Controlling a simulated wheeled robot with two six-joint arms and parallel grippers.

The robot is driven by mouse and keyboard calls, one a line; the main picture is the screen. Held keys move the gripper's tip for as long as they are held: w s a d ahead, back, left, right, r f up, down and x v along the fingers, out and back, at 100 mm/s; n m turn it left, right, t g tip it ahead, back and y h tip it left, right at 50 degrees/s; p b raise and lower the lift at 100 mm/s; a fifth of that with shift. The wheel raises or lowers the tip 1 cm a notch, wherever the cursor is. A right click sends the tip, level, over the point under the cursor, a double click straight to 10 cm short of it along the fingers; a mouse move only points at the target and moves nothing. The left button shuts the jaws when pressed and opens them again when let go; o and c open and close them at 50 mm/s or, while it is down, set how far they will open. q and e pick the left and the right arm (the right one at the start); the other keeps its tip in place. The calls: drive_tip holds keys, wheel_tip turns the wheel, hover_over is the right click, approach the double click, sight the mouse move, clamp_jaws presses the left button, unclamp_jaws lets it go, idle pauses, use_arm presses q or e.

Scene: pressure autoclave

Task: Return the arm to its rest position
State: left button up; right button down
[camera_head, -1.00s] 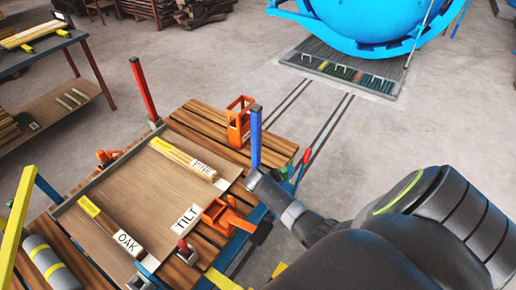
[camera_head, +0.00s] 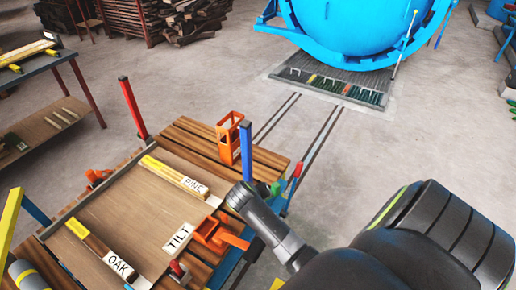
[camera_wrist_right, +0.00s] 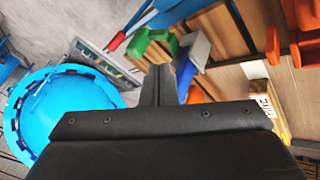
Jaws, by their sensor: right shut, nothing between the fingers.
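My right arm (camera_head: 420,235) comes in from the lower right in the head view. Its grey end part reaches to the right edge of the cart, near the blue post (camera_head: 246,150); I cannot make out the fingertips there. In the right wrist view my right gripper (camera_wrist_right: 159,84) is shut and empty. Its fingers point toward the cart's edge, where green and blue parts (camera_wrist_right: 193,50) show beyond them. My left gripper is not in view.
The slatted cart holds boards labelled PINE (camera_head: 178,176), OAK (camera_head: 108,253) and TILT (camera_head: 178,238), an orange frame (camera_head: 229,138) and an orange clamp (camera_head: 218,235). A red post (camera_head: 133,108) stands at its far corner. Rails cross open floor to the blue vessel (camera_head: 365,30).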

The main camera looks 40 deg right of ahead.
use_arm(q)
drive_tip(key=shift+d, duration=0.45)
